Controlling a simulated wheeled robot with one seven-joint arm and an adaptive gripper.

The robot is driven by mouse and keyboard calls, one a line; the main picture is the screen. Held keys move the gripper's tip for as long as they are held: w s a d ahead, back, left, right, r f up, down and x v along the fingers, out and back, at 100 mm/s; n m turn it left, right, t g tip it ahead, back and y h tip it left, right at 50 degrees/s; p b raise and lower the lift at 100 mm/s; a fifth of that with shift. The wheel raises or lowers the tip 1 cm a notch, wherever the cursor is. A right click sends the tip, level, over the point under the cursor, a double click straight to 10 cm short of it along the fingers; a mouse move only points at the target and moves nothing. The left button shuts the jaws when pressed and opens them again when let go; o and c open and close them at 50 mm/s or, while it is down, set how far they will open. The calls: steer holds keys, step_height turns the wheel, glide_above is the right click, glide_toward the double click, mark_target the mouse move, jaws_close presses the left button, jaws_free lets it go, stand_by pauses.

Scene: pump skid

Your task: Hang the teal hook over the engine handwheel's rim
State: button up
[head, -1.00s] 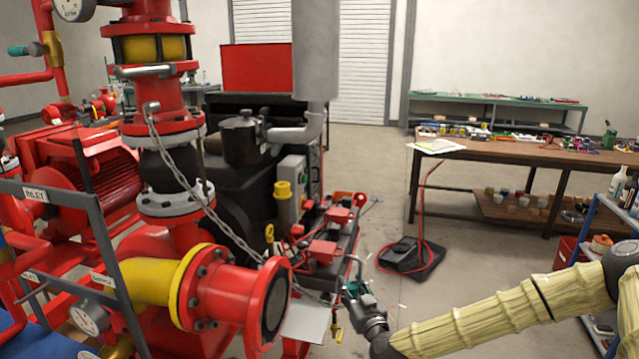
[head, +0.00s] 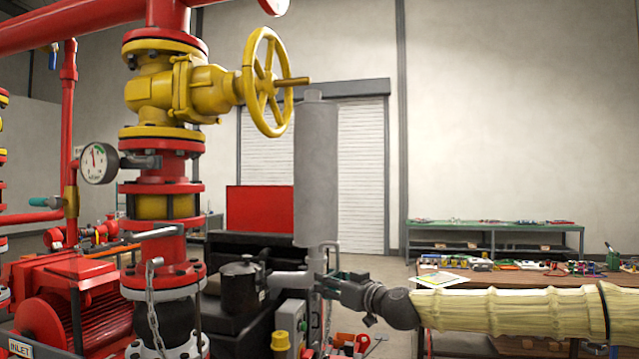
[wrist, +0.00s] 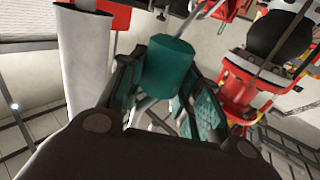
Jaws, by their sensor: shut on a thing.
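The yellow handwheel (head: 247,78) stands upright on the yellow valve at upper centre-left in the head view, its spindle pointing right. My gripper (head: 328,283) is below and to the right of it, in front of the grey exhaust pipe. It is shut on the teal hook, whose thick teal grip (wrist: 168,68) shows between the fingers in the wrist view. Part of the grip is hidden by the fingers.
The grey exhaust pipe (head: 315,175) stands close by my gripper. A pressure gauge (head: 98,163) and red pipework are at left. A chain (head: 152,305) hangs below the valve. Benches (head: 490,237) are at right. The air right of the wheel is open.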

steer(key=s+a+r+n+g+y, duration=0.1)
steer(key=s+r, duration=0.2)
steer(key=r, duration=0.7)
steer(key=s+a+r+n+g+y+p, duration=0.1)
steer(key=s+r, duration=0.3)
steer(key=r, duration=0.6)
steer(key=s+a+r+n+g+y+p, duration=0.1)
steer(key=s+r, duration=0.3)
steer(key=r, duration=0.6)
steer(key=shift+a+r+n+g+y, duration=0.25)
steer(key=shift+r+n+g+y, duration=0.1)
steer(key=shift+n+g+y, duration=0.45)
steer(key=shift+w, duration=0.1)
steer(key=shift+w+a+p, duration=0.3)
steer(key=shift+a+p, duration=0.1)
steer(key=shift+a, duration=0.5)
steer(key=shift+w+a+p, duration=0.3)
steer(key=shift+a+p, duration=0.05)
steer(key=shift+a, duration=0.55)
steer(key=shift+s+d+b, duration=0.1)
steer(key=shift+s+b, duration=0.05)
steer(key=shift+b, duration=0.2)
steer(key=shift+a, duration=0.2)
steer(key=shift+w+a, duration=0.2)
steer(key=shift+a, duration=0.1)
steer(key=shift+w+a+b, duration=0.1)
steer(key=shift+a+b, duration=0.2)
steer(key=shift+b, duration=0.1)
